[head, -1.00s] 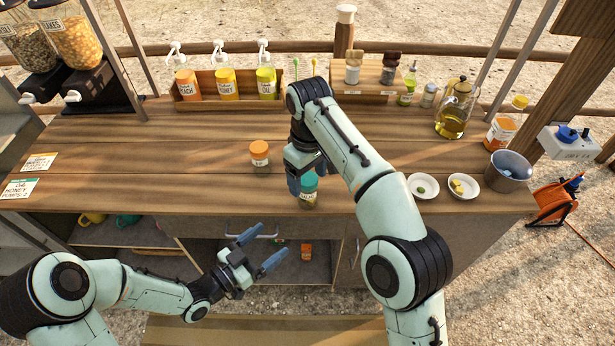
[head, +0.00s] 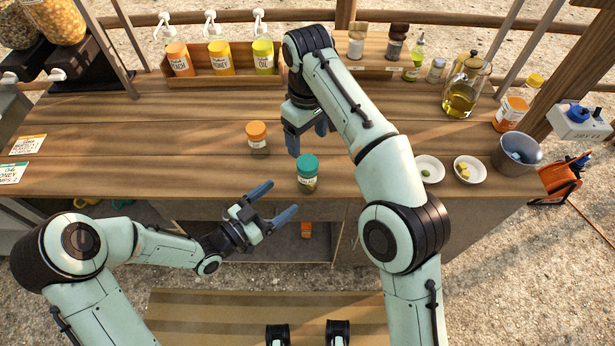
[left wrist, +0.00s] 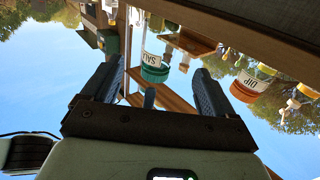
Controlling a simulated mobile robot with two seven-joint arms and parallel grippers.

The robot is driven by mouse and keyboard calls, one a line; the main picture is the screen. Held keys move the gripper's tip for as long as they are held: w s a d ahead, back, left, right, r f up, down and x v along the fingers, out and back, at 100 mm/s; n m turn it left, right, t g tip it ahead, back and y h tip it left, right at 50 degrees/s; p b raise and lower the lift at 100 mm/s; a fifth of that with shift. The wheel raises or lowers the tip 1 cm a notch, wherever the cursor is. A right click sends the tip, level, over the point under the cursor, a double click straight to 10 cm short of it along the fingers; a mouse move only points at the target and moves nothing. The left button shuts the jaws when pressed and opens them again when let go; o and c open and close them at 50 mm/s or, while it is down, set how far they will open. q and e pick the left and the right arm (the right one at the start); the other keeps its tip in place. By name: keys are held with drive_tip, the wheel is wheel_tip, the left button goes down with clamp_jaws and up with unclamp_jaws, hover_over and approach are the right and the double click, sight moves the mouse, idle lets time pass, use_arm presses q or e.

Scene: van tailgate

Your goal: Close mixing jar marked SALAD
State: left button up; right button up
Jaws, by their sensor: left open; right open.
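The SALAD jar (head: 307,184) is clear with a white label and stands upright near the counter's front edge. Its teal lid (head: 308,164) sits on its top; I cannot tell how tight it is. The jar shows upside down in the left wrist view (left wrist: 155,50), between the fingers but beyond them. My left gripper (head: 274,202) is open and empty, in front of the counter edge, left of and nearer than the jar. My right gripper (head: 308,137) is open and empty just behind the jar, apart from it.
An orange-lidded jar (head: 257,139), labelled DIP in the left wrist view (left wrist: 252,83), stands left of the SALAD jar. Two white dishes (head: 470,170) and a metal bucket (head: 515,153) stand at the right. A bottle rack (head: 222,88) is at the back. The counter's left middle is clear.

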sight(300, 182)
use_arm(q)
drive_tip(key=x, duration=1)
drive_tip(key=shift+w+d, duration=0.2)
clamp_jaws()
use_arm(e)
drive_tip(key=n, duration=0.4)
drive_tip(key=shift+n, duration=0.3)
drive_tip(key=n, duration=1.2)
drive_tip(key=shift+n, duration=0.3)
drive_tip(key=n, duration=0.5)
drive_tip(key=shift+f, duration=0.1)
drive_tip(key=shift+f, duration=3.9)
